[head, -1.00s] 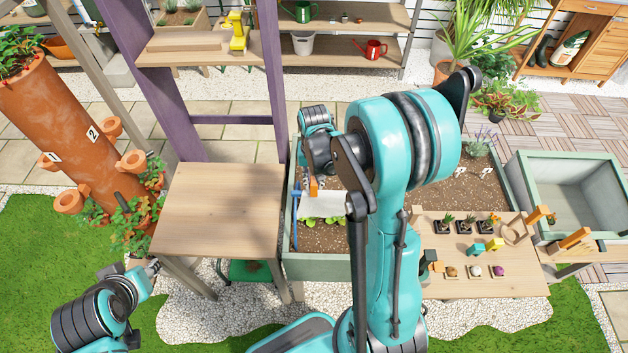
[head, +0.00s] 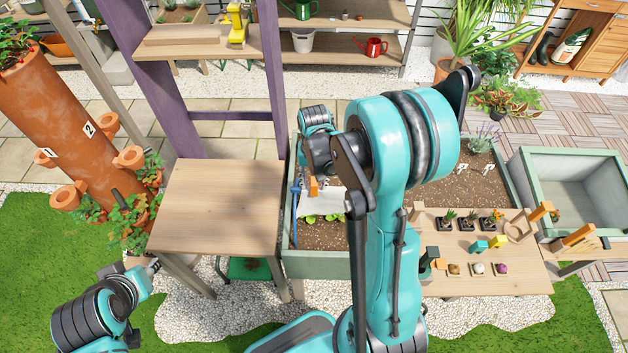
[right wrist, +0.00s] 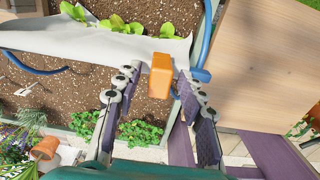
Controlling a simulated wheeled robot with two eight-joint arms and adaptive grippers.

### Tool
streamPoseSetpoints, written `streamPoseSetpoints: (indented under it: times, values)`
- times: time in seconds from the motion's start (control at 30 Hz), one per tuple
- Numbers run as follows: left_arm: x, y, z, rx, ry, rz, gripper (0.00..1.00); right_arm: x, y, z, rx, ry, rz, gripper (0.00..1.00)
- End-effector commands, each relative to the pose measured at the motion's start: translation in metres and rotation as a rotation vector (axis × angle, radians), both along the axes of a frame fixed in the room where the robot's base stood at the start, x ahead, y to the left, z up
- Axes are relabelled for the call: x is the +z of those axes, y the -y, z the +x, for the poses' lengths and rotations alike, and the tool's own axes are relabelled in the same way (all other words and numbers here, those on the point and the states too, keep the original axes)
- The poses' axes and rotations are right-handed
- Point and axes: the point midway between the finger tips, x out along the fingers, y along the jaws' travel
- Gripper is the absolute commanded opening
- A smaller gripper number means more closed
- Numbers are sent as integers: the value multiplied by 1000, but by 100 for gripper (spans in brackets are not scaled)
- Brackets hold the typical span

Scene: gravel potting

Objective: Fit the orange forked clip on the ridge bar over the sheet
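The orange forked clip (right wrist: 160,75) stands between the fingertips of my right gripper (right wrist: 157,80) in the right wrist view, with a gap showing on both sides. In the head view the clip (head: 313,187) is small, at the white sheet (head: 318,201). The sheet (right wrist: 85,45) hangs as a pale band behind the clip in the right wrist view. The ridge bar cannot be made out clearly; I cannot tell whether the clip sits on it. My right fingers are mostly hidden by my arm in the head view. My left gripper (head: 152,267) is far from the planter, at lower left.
Blue tubing (right wrist: 205,40) runs beside the sheet. Leafy seedlings (right wrist: 130,25) grow in the soil. A bare wooden table (head: 215,205) stands left of the planter (head: 318,266). A bench (head: 510,285) with small pots and blocks stands at right.

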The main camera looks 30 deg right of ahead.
Motion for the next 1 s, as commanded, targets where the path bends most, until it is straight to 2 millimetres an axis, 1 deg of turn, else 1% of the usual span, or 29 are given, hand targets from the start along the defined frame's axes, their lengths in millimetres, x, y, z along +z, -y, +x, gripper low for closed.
streamPoseSetpoints:
  times: [0.27, 0.37, 0.47, 0.7, 0.8, 0.9, 1.0]
  values:
    - [0, 0, 0, 0, 0, 0, 34, 1, 0, 0, 0, 0, 0, 44]
    - [0, 0, 0, 0, 0, 0, 34, 7, 0, 0, 0, 0, 0, 44]
    - [0, 0, 0, 0, 0, 0, 34, 21, 0, 0, 0, 0, 0, 44]
    - [0, 0, 0, 0, 0, 0, 34, 74, 0, 0, 0, 0, 0, 44]
    - [0, 0, 0, 0, 0, 0, 34, 93, 0, -1, 0, 0, 0, 44]
    - [0, 0, 0, 0, 0, 0, 34, 107, 0, 0, 0, 0, 0, 44]
    - [0, 0, 0, 0, 0, 0, 34, 116, 0, 0, 0, 0, 0, 44]
